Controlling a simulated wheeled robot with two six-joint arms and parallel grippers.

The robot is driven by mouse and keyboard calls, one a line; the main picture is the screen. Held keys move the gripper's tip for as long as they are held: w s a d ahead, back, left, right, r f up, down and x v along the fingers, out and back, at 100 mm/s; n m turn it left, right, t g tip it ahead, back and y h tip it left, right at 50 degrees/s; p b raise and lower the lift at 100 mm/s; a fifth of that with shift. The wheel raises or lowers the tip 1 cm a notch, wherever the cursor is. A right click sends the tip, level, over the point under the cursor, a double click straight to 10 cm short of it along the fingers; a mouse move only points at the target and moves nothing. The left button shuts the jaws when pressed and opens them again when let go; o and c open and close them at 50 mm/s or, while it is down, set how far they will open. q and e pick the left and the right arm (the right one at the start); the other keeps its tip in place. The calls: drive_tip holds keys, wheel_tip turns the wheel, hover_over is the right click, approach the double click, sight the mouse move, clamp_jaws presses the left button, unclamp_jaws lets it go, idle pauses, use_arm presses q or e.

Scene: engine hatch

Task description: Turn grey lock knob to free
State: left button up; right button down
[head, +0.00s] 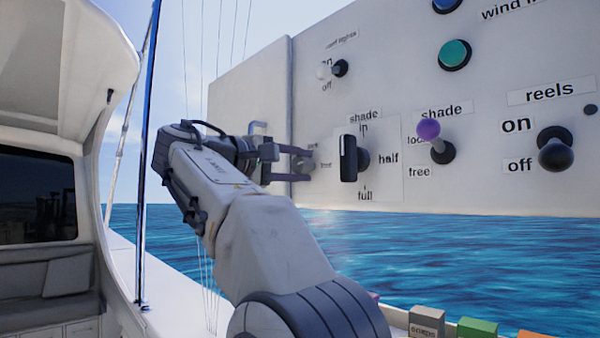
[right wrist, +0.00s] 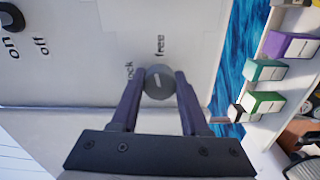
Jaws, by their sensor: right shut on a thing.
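The grey lock knob (right wrist: 160,83) is a round knob on the white panel, with a short pale mark on its face. In the right wrist view the words "lock" and "free" stand beside it; the mark runs roughly up toward "free", slightly slanted. My right gripper (right wrist: 156,78) has its two purple-grey fingers on either side of the knob and is shut on it. In the head view the right gripper (head: 301,164) reaches the panel's lower left, and the fingers partly hide the knob. My left gripper is in neither view.
The panel (head: 250,95) also carries a black shade dial (head: 348,158) just right of the knob, a purple-tipped lever (head: 428,128) and a black reels lever (head: 555,150). Coloured boxes (head: 477,327) stand low at the right. Open water lies below the panel.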

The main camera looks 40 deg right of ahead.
drive_tip(key=shift+f+m+b, duration=0.1)
drive_tip(key=shift+m+b, duration=0.25)
drive_tip(key=shift+m, duration=0.85)
drive_tip(key=shift+c, duration=2)
unclamp_jaws()
drive_tip(key=shift+a, duration=0.1)
drive_tip(key=a, duration=1)
drive_tip(key=shift+s+a, duration=0.2)
drive_tip(key=shift+s, duration=0.2)
